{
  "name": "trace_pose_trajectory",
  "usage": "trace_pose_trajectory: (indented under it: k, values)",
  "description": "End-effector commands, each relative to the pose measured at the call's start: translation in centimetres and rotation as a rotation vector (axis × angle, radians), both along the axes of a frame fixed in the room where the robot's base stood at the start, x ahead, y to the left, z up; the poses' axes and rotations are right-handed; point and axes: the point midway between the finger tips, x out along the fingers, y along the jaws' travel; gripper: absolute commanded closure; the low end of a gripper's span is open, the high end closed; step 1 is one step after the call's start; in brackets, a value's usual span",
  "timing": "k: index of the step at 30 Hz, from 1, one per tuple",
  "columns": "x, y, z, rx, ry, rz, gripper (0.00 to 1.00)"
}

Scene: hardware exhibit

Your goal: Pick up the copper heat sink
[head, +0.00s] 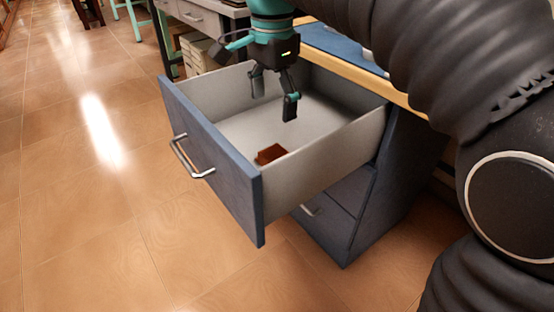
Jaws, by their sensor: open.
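The copper heat sink (270,154) is a small reddish-brown block in the open drawer (212,148). It lies near the drawer's front corner, and the near side wall hides its lower part. My gripper (275,108) points down over the drawer, behind and above the heat sink in the picture. Its two dark fingers are apart with nothing between them. The gripper does not touch the heat sink.
The drawer has pale inner walls, a blue-grey front and a metal handle (190,158). It is pulled out of a cabinet (345,215) under a wood-edged worktop (350,62). My dark arm covers the right side. Tiled floor (90,220) is clear at left.

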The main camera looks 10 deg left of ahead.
Motion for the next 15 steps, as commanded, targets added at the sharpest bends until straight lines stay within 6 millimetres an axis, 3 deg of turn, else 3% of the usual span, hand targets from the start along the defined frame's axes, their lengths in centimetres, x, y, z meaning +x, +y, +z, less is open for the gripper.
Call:
trace_pose_trajectory:
  k: [9,15]
  values:
    - [0.0,0.0,-5.6,-0.002,0.003,-0.002,0.12]
    - [0.0,0.0,-7.8,-0.002,0.001,-0.002,0.12]
